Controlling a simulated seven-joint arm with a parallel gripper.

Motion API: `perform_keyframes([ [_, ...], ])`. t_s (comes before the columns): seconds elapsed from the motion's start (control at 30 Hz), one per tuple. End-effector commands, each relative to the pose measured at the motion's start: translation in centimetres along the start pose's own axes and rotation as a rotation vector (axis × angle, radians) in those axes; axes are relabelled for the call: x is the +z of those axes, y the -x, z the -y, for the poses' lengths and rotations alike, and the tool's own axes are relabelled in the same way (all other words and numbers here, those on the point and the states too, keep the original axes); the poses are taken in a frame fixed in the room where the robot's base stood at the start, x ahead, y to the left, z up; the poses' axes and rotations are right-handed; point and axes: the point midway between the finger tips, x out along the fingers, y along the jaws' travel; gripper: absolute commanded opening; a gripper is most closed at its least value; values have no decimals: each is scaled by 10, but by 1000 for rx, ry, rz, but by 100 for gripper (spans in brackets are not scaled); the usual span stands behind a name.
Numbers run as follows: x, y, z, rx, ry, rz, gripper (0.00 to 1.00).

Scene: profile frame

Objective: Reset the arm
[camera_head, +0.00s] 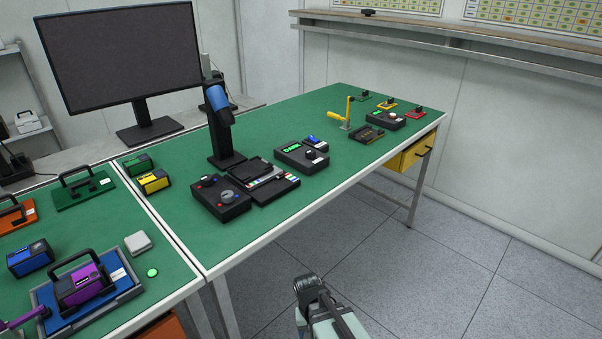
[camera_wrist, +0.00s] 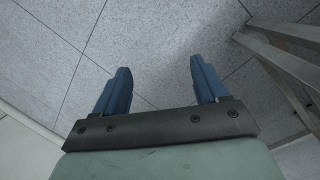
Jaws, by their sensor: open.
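My gripper (camera_wrist: 157,82) shows in the wrist view with its two blue fingers spread wide apart. Nothing is between them, and only grey floor tiles lie beyond. In the head view part of my arm shows at the bottom centre, in front of the green-topped workbench (camera_head: 262,127) and clear of it. The fingers cannot be made out in the head view.
Bench legs (camera_wrist: 285,62) show right in the wrist view. Floor right (camera_head: 470,235) is free.

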Motion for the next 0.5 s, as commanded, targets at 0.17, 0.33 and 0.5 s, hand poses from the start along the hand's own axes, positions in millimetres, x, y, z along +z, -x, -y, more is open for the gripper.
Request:
perform_keyframes([
  [0.17, 26, -51, -23, -9, -6, 80, 73],
  [0.33, 53, -94, -41, -23, -10, 150, 73],
  [0.5, 85, -134, -56, -45, -15, 219, 73],
])
